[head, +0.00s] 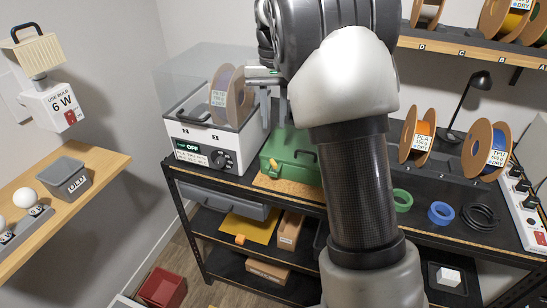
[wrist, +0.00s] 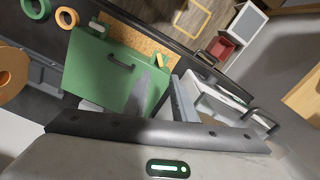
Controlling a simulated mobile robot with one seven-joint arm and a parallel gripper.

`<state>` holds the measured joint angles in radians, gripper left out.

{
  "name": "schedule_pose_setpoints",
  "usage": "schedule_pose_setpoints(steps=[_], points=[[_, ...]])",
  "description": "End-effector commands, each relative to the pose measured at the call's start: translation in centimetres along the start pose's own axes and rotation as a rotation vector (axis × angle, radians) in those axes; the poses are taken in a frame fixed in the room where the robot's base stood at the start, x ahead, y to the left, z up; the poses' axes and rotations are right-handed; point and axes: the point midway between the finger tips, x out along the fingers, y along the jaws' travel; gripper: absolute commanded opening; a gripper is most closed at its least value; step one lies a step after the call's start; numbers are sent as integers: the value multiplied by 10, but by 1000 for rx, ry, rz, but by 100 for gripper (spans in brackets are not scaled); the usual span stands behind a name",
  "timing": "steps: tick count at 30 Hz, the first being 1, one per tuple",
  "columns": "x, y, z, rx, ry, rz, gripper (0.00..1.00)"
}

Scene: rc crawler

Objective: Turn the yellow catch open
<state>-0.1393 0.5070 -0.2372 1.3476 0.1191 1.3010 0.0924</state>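A green box (head: 288,150) with a dark handle stands on the black bench, partly hidden by my arm. A yellow catch (head: 274,165) shows on its front face near the left end. My gripper (head: 274,118) points down above the left part of the box. Its two fingers stand apart with nothing between them. It appears clear of the catch.
A dryer (head: 207,140) with a clear cover and a spool stands close left of the box. A cork mat (head: 268,184) lies under the box's front. Green tape (head: 403,200) and blue tape (head: 441,213) lie to the right. Space before the box's front looks free.

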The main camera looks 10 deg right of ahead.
Motion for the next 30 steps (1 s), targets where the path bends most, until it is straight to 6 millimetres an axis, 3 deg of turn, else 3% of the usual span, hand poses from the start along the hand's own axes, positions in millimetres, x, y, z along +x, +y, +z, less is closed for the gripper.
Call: schedule_pose_setpoints(steps=[6,15,21,30], points=[[51,0,1,-1,-5,1,24],[109,0,1,-3,-2,2,24],[127,0,1,-3,-2,0,24],[131,0,0,-3,0,0,24]])
